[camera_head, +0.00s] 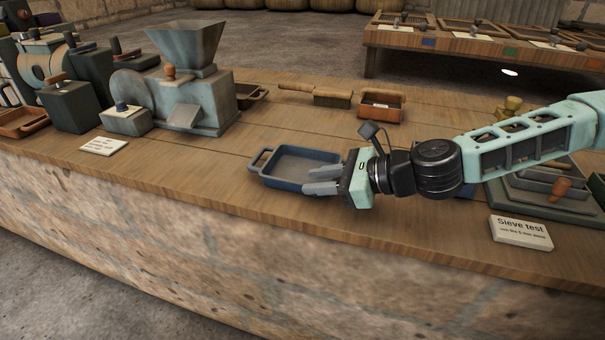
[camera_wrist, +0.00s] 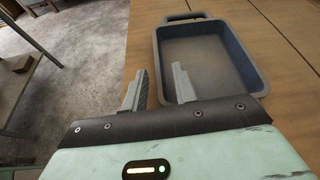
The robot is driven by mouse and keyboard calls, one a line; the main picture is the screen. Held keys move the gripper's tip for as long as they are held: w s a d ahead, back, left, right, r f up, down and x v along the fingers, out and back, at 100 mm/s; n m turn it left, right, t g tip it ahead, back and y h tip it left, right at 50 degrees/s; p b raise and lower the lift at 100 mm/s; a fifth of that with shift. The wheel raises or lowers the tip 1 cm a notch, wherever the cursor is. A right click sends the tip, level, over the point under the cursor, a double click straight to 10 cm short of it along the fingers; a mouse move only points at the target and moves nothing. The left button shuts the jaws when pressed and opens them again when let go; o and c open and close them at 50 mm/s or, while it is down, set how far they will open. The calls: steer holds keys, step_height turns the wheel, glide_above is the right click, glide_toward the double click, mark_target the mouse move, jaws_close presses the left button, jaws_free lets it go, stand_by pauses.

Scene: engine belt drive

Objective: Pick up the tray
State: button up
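The tray (camera_head: 279,182) is a shallow blue-grey rectangular pan, flat on the wooden bench near its front edge. A loop handle shows at its left end; in the wrist view the tray (camera_wrist: 236,52) has this handle at the far end. Its inside looks empty. My gripper (camera_head: 323,181) is at the tray's right end, reaching in from the right with its fingers apart. In the wrist view my gripper (camera_wrist: 161,72) has one finger over the tray's near corner and the other outside its left wall. The right end is partly hidden; I cannot tell whether the fingers touch it.
A grey hopper machine (camera_head: 190,85) stands to the left on the bench (camera_head: 225,185). A brush (camera_head: 318,95) and a small wooden box (camera_head: 381,105) lie behind the tray. A "Sieve test" sign (camera_head: 521,232) is at right. The bench left of the tray is clear.

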mark_target(299, 183)
steer(key=shift+x, duration=1.95)
steer(key=shift+s+a, duration=0.1)
jaws_close()
steer(key=shift+r, duration=0.15)
